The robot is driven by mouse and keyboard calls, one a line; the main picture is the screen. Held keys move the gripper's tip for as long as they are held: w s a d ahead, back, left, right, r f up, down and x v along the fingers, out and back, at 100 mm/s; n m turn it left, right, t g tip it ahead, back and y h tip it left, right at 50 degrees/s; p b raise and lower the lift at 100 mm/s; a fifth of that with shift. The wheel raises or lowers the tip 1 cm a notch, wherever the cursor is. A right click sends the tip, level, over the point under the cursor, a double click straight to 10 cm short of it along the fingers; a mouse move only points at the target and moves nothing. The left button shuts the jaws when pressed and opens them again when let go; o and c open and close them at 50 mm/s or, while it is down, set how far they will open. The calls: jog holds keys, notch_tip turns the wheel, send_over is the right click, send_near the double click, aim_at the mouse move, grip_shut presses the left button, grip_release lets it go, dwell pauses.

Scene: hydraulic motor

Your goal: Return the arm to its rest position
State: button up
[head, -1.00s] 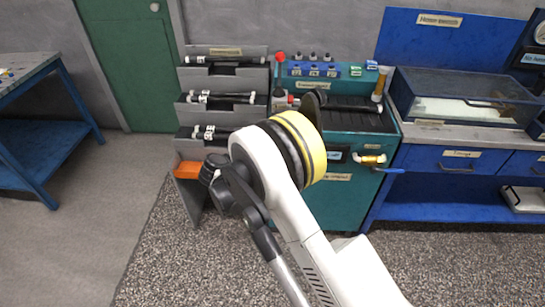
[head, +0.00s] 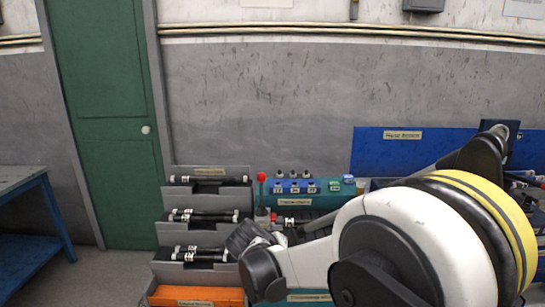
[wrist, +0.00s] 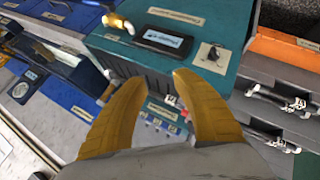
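My gripper (wrist: 157,78) shows in the wrist view with two yellow fingers held apart and nothing between them. It hangs in front of the teal bench (wrist: 228,38), which has a dark display panel, and it appears clear of any surface. In the head view my white arm (head: 405,225) with its yellow ring fills the lower right. My fingers cannot be made out there; the arm covers much of the bench and the area behind it.
A grey rack (head: 207,221) with black hoses stands left of the teal bench, with an orange bin (head: 195,296) at its bottom. Blue workbenches stand at the left (head: 38,225) and right. A green door (head: 100,130) and grey wall are behind. Floor at lower left is free.

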jog(key=s+d+r+m+g+y, duration=0.1)
jog(key=s+d+r, duration=0.45)
jog(key=s, duration=0.25)
jog(key=s+d+r+y, duration=0.2)
jog(key=s+d+r, duration=0.2)
jog(key=s+d, duration=0.25)
jog(key=s+d+m+y, duration=0.1)
jog(key=s, duration=0.6)
jog(key=s+d+f+m+y, duration=0.1)
jog(key=s, duration=0.7)
jog(key=shift+s+d+f+t, duration=0.25)
jog(key=shift+t, duration=0.15)
jog(key=shift+o, duration=0.4)
